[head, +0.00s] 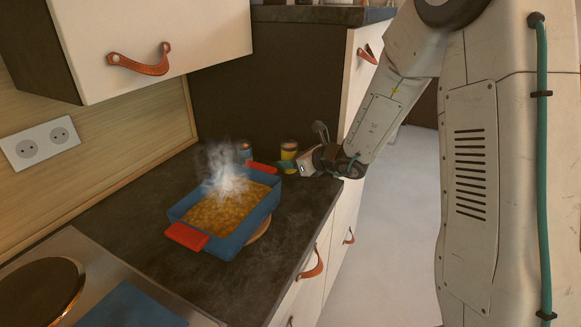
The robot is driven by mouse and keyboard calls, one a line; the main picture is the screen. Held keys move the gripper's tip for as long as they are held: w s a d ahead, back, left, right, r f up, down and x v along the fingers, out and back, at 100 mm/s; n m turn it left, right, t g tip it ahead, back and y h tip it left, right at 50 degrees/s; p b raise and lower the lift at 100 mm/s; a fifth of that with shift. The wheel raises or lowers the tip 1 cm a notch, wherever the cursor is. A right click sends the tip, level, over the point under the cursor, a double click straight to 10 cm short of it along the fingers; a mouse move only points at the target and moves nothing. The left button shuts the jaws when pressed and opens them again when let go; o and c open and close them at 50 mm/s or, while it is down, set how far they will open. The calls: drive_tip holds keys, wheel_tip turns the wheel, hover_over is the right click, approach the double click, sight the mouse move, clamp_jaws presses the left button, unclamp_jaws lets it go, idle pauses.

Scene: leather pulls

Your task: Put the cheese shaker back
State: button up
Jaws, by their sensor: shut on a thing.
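The shaker looks upright. Whether its base touches the counter is hard to tell, since the gripper hides its lower part. A second small jar (244,151) stands to its left, partly veiled by steam.
A steaming blue baking dish (235,235) with red grips rests on a round wooden board (259,230) in front of the shaker. A stove (45,290) is at the front left. Upper cabinets (185,30) overhang the left. The counter's right edge is near my arm.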

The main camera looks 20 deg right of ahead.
sight(291, 171)
drive_tip(key=shift+w+f, duration=0.15)
drive_tip(key=shift+f, duration=1.65)
drive_tip(key=shift+f, duration=0.2)
drive_tip(key=o, duration=1)
drive_tip(key=shift+r, duration=0.1)
